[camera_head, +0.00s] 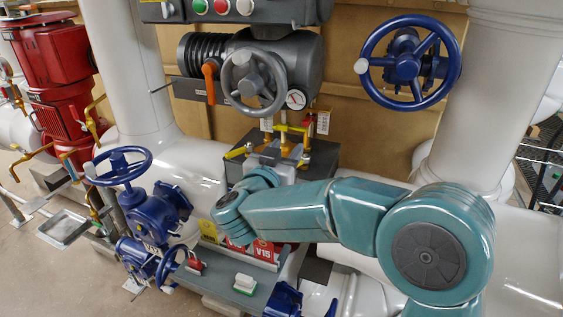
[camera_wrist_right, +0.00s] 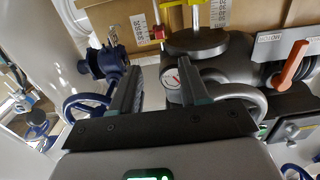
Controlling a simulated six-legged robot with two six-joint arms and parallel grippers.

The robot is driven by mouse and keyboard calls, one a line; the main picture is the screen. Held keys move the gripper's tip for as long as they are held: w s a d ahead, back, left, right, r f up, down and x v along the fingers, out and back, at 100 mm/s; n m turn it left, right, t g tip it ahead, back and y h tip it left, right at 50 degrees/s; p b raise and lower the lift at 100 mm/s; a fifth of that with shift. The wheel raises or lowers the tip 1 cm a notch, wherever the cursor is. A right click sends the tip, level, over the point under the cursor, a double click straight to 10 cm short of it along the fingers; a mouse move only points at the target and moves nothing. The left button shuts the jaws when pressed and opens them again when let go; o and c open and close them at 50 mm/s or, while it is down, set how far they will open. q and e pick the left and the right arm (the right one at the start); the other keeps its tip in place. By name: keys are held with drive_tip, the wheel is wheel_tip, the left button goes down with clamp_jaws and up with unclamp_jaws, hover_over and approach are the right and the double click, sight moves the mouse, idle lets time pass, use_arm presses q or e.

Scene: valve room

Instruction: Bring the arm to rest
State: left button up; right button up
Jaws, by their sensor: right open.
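My right arm (camera_head: 310,208), teal, comes in from the lower right in the head view and reaches left across the pipes. Its gripper (camera_head: 280,150) is in front of the grey actuator's lower fittings and partly hidden by the wrist. In the right wrist view the right gripper (camera_wrist_right: 160,78) has its two dark fingers apart, with nothing between them. My left gripper is in neither view.
A grey actuator (camera_head: 300,60) with a grey handwheel (camera_head: 254,82) and an orange lever (camera_head: 210,80) stands behind the gripper. Blue handwheels stand at left (camera_head: 118,166) and upper right (camera_head: 409,62). A shelf (camera_head: 225,290) with small blocks lies below the arm.

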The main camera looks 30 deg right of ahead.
drive_tip(key=shift+v, duration=1.2)
drive_tip(key=shift+s, duration=0.1)
